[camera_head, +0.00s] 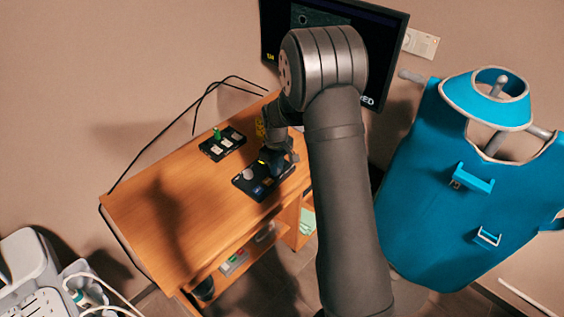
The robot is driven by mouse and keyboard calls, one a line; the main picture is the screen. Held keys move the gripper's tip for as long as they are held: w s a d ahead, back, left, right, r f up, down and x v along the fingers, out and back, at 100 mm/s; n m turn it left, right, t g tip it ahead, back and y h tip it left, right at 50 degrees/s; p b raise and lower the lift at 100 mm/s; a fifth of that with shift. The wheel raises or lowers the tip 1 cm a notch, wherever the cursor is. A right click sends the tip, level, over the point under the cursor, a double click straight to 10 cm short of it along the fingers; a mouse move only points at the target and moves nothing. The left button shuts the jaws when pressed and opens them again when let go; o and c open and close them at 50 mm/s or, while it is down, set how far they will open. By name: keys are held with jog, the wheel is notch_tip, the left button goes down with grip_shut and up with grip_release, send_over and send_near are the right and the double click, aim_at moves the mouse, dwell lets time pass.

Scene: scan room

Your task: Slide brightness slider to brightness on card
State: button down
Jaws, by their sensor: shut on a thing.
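A black control panel (250,188) lies on the wooden desk, with a round grey knob (249,174) at its left and small blue and yellow marks. My gripper (273,165) points down over the panel's far right part and is shut on a slider there. The fingers and arm hide the slider and its scale, so I cannot read its setting. I cannot make out a card with a brightness value. The dark monitor (386,50) behind is partly covered by my arm.
A smaller black box (213,151) with a green knob and white keys sits on the desk (160,215) behind the panel. A blue apron (435,200) hangs at right. The desk's left part is clear.

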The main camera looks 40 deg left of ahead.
jog(key=c, duration=1.4)
grip_release()
jog(key=shift+o, duration=0.2)
jog(key=shift+r, duration=0.15)
notch_tip(320, 180, up, 17)
notch_tip(320, 180, down, 17)
jog(key=shift+f, duration=0.1)
jog(key=shift+w, duration=0.55)
